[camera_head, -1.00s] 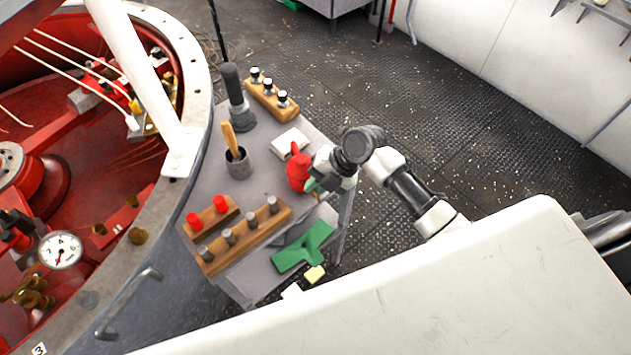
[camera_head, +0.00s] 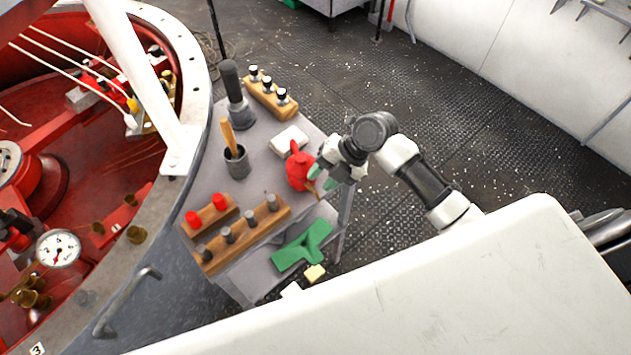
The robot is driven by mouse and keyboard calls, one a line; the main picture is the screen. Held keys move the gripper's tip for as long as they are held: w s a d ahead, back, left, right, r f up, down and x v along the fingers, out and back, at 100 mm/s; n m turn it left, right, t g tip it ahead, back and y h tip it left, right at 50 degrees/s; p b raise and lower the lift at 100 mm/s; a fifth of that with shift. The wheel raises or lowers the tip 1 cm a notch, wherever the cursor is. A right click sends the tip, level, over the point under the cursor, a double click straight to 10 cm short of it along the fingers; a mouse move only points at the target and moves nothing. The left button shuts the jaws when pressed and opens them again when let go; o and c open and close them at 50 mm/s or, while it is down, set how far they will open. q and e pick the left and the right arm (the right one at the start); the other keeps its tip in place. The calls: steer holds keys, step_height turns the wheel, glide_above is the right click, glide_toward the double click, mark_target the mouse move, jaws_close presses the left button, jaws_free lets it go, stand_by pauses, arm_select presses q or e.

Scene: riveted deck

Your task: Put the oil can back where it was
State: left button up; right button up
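My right gripper (camera_head: 325,178) is just to the right of the can. My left gripper is not in view.
A brush in a grey cup (camera_head: 237,165), a dark-handled tool (camera_head: 238,100), a white block (camera_head: 288,139) and wooden racks (camera_head: 245,238) crowd the table. A green piece (camera_head: 304,245) and a yellow block (camera_head: 314,273) lie at the front. The red pit is at left.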

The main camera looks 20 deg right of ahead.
steer(key=b+v, duration=0.1)
steer(key=v, duration=0.8)
